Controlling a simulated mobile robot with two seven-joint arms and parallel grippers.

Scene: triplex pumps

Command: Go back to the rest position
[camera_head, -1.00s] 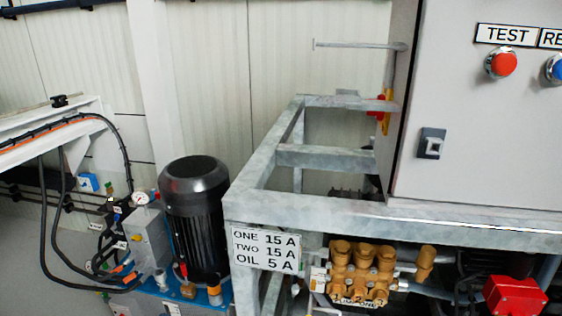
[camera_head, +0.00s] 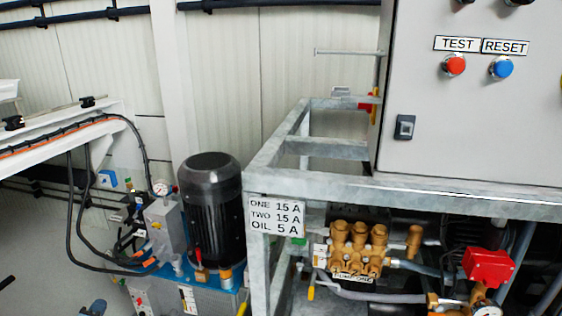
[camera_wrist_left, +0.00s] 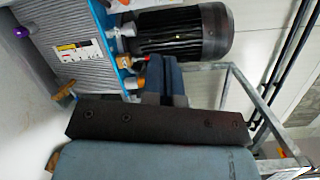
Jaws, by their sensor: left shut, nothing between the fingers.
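My left gripper (camera_head: 93,307) shows only as a small blue-grey tip at the bottom left edge of the head view, low over the floor and left of the blue-based pump unit. In the left wrist view its blue-grey fingers (camera_wrist_left: 165,80) are together, with nothing held between them. The black motor (camera_wrist_left: 185,32) and the grey finned box (camera_wrist_left: 70,40) lie beyond the fingers there. My right gripper is in neither view.
The hydraulic unit with its black motor (camera_head: 213,210) stands left of the galvanized frame (camera_head: 259,255). The frame carries the grey control cabinet (camera_head: 440,110) and brass pump (camera_head: 357,248). A white beam with hanging black hoses (camera_head: 72,200) is at left. Grey floor (camera_head: 40,250) shows at lower left.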

